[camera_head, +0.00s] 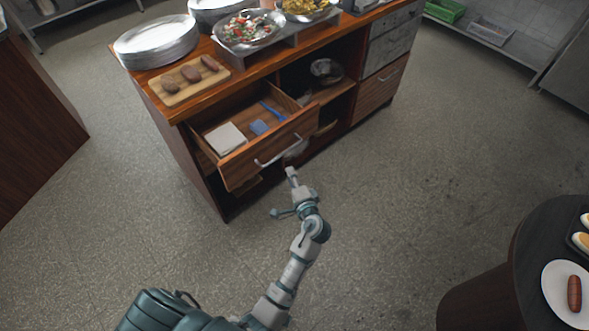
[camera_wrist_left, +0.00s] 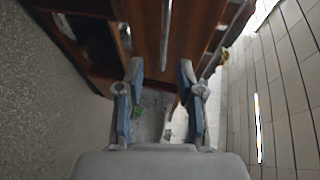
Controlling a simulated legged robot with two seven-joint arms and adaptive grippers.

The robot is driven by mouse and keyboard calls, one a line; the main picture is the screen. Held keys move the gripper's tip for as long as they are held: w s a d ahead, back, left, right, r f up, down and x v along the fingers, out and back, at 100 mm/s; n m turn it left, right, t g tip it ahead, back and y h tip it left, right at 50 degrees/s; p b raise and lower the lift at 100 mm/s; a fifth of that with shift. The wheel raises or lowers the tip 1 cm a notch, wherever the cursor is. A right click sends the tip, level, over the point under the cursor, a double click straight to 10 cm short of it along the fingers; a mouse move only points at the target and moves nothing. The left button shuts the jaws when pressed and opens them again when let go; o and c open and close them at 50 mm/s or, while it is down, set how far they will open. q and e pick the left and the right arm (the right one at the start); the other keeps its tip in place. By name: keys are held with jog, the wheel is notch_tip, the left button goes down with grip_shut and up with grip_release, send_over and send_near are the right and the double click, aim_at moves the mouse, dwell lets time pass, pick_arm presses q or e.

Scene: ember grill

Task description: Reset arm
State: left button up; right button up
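My left gripper (camera_head: 285,194) is in front of the open wooden drawer (camera_head: 240,168) of the counter. In the left wrist view its two fingers (camera_wrist_left: 160,72) stand apart with nothing between them, so it is open. The drawer's metal handle (camera_head: 278,152) lies just beyond the fingertips and also shows in the left wrist view (camera_wrist_left: 165,35); the fingers are not closed on it. My right gripper is not in view.
The drawer holds a pale block (camera_head: 225,138) and a blue spatula (camera_head: 259,127). The counter (camera_head: 240,78) carries a plate stack (camera_head: 156,42), a cutting board (camera_head: 182,93) with patties, and food bowls. A round dark table (camera_head: 530,235) stands at right. The floor between is clear.

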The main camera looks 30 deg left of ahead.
pick_arm(q)
jog(key=shift+d, duration=0.1)
